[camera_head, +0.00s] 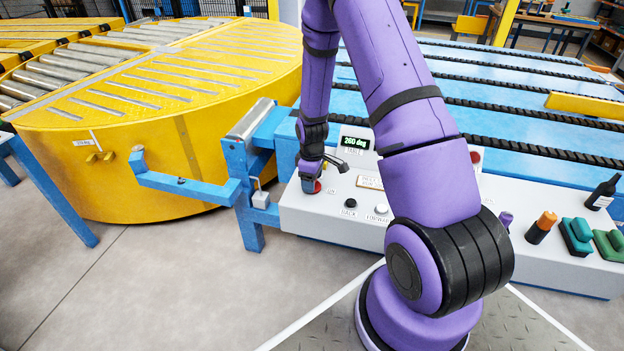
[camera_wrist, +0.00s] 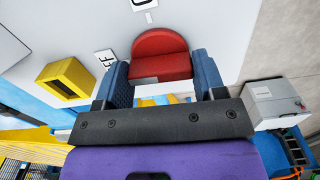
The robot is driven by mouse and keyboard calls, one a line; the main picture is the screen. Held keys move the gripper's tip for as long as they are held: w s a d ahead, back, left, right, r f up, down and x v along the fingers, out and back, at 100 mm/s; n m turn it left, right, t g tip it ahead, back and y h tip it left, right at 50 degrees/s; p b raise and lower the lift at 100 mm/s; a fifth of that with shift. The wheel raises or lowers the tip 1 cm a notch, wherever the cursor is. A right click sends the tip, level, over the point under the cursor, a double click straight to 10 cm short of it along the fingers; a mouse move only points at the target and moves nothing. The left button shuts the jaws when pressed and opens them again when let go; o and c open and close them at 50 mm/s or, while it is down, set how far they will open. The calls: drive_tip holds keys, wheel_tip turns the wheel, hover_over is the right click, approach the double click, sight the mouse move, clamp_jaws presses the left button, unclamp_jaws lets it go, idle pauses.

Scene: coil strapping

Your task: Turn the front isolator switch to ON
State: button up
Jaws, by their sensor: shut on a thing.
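A red switch knob (camera_wrist: 160,52) sits on the pale control panel, between the two blue finger pads of my gripper (camera_wrist: 164,82). The pads are shut on its sides. A label reading OFF (camera_wrist: 105,59) is at the knob's left in the wrist view, and another label (camera_wrist: 143,4), cut off by the frame, lies above it. In the head view my gripper (camera_head: 311,172) points down at the left end of the control panel (camera_head: 310,215), with a bit of the red knob (camera_head: 317,187) showing. The knob's exact pointing direction is hard to tell.
The panel also bears a black BACK button (camera_head: 350,203), a white FORWARD button (camera_head: 381,209) and a display (camera_head: 355,142) reading 260 deg. A yellow turntable (camera_head: 190,110) stands left, with a blue bracket arm (camera_head: 185,184) before it. A bottle (camera_head: 601,194) stands on the right.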

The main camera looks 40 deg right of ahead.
drive_tip(key=m, duration=0.4)
drive_tip(key=shift+m, duration=0.4)
drive_tip(key=m, duration=0.9)
drive_tip(key=shift+m, duration=1.7)
drive_tip(key=o, duration=0.9)
drive_tip(key=shift+r, duration=0.15)
wheel_tip(320, 180, up, 11)
drive_tip(key=shift+f, duration=0.2)
